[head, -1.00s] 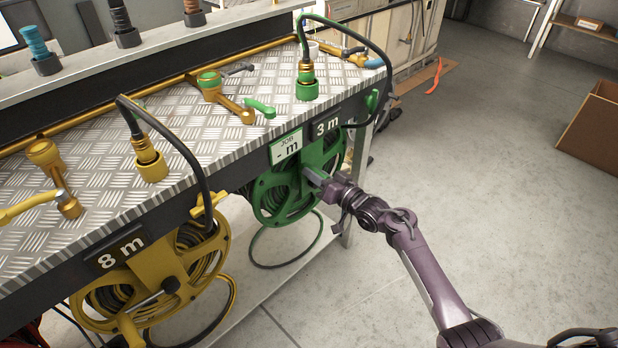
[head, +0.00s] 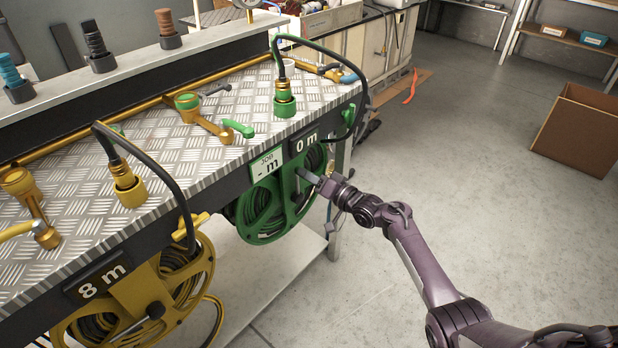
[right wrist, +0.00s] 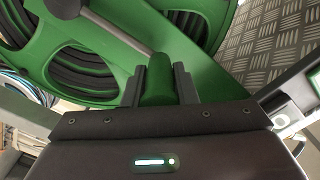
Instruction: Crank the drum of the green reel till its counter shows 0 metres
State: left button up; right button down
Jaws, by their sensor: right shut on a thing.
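The green reel (head: 262,212) hangs under the front edge of the bench, with dark hose wound on its drum. Its counter (head: 307,142) reads 0 m. A job plate (head: 268,164) beside the counter reads "- m". My right gripper (head: 313,180) is at the right part of the reel's face. In the right wrist view its two fingers (right wrist: 158,88) are shut on the green crank handle (right wrist: 156,84), which sits at the end of a grey crank arm (right wrist: 115,31). My left gripper is in neither current view.
Hose ends stand in a green holder (head: 285,104) and a yellow holder (head: 128,190) on the bench top. A cardboard box (head: 582,135) stands on the floor at right. The floor between is clear.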

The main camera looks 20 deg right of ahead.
jog(key=shift+d, duration=0.1)
jog(key=c, duration=1.2)
grip_release()
jog(key=shift+f, duration=0.1)
jog(key=shift+o, duration=0.2)
jog(key=shift+s+d, duration=0.1)
jog(key=shift+s, duration=0.1)
pick_arm(q)
jog(key=f, duration=0.1)
jog(key=s+a+f+p, duration=0.1)
jog(key=s+f, duration=0.1)
jog(key=shift+a+f, duration=0.15)
jog(key=shift+f, duration=0.2)
pick_arm(e)
jog(key=v, duration=0.7)
jog(key=shift+s, duration=0.1)
